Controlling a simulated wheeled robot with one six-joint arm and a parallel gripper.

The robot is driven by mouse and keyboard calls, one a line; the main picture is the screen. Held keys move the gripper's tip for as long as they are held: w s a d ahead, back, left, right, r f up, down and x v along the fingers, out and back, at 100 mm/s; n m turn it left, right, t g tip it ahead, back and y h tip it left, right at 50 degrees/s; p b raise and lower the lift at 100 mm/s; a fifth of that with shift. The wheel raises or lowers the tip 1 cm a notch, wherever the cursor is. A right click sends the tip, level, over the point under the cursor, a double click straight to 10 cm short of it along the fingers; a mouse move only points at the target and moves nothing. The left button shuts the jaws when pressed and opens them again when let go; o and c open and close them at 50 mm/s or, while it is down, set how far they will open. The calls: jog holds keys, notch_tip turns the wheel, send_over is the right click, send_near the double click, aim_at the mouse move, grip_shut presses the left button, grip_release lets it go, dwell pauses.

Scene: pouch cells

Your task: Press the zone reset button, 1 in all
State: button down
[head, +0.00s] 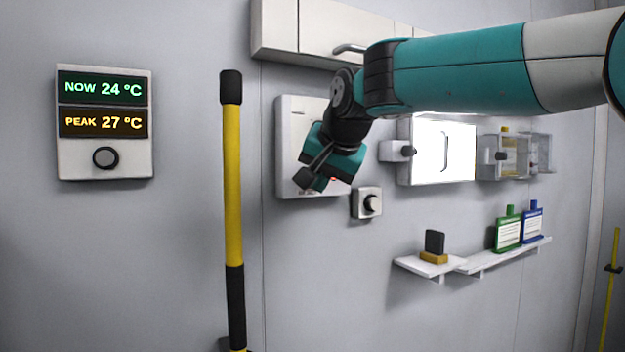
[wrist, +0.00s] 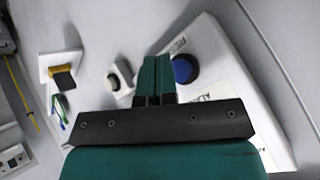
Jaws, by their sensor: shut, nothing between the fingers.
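My gripper (head: 308,181) is shut and empty, in front of a white wall panel (head: 288,118) that it partly covers in the head view. In the wrist view its two fingers (wrist: 155,62) lie side by side. The wrist view shows a blue round button (wrist: 185,69) on the white panel (wrist: 221,62), just right of the fingertips. In the head view the blue button is hidden behind my gripper. A small box with a round knob (head: 371,203) sits low right of the panel.
A display (head: 105,80) reading NOW 24 °C and PEAK 27 °C has a dark round button (head: 106,158). A yellow and black pole (head: 233,190) stands left of the panel. A lit box (head: 435,152), clear boxes (head: 508,160) and shelves (head: 428,267) are to the right.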

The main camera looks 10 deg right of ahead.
jog(key=shift+w, duration=0.15)
jog(key=shift+w+a+p, duration=0.1)
jog(key=shift+w+p, duration=0.2)
jog(key=shift+w+a+p, duration=0.15)
jog(key=shift+w+p, duration=0.2)
jog(key=shift+w, duration=0.1)
dwell(0.8)
jog(key=shift+s, duration=0.15)
jog(key=shift+s+d+b, duration=0.25)
jog(key=shift+s+b, duration=0.35)
jog(key=shift+s, duration=0.15)
jog(key=shift+s, duration=0.1)
jog(key=shift+s+d+b, duration=0.25)
jog(key=shift+s+b, duration=0.2)
jog(key=shift+s, duration=0.3)
jog(key=shift+s+d+b, duration=0.2)
jog(key=shift+s+b, duration=0.3)
jog(key=shift+s, duration=0.3)
jog(key=shift+s+d+b, duration=0.25)
jog(key=shift+s+b, duration=0.2)
jog(key=shift+s, duration=0.3)
